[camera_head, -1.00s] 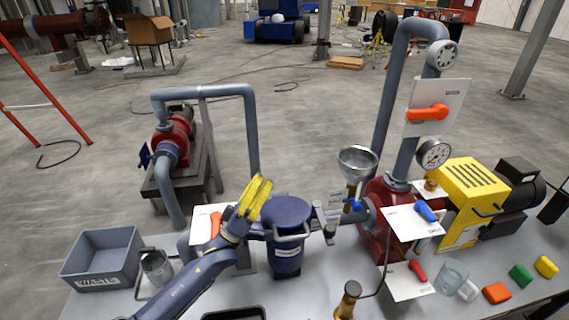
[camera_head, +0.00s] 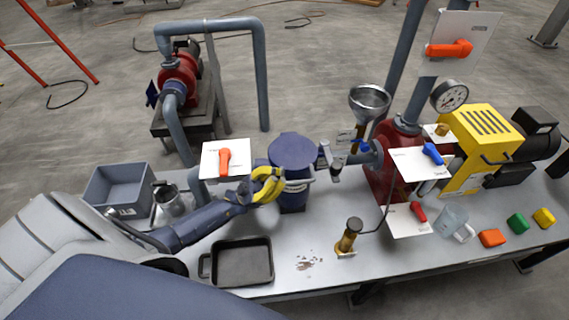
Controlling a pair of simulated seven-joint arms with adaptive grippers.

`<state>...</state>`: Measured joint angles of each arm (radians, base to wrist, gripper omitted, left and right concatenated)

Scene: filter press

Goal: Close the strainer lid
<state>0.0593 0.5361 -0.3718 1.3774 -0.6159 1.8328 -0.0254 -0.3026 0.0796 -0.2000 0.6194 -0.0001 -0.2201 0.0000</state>
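The strainer (camera_head: 293,196) is a dark blue upright cylinder with a pale label, standing on the bench near the middle. Its round blue lid (camera_head: 292,150) shows at its top; I cannot tell whether it is seated or tilted. A pale handle bar runs across the strainer's front below the lid. My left gripper (camera_head: 272,184), with yellow fingers, is at the strainer's left front, beside the left end of that bar. Whether the fingers touch or hold the bar is not clear. My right gripper is out of view.
An orange-handled valve with a white plate (camera_head: 237,152) is just left of the strainer. A black tray (camera_head: 262,262) lies in front, and a grey bin (camera_head: 105,190) is at left. A metal funnel (camera_head: 369,98) and red pump (camera_head: 383,178) stand to the right.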

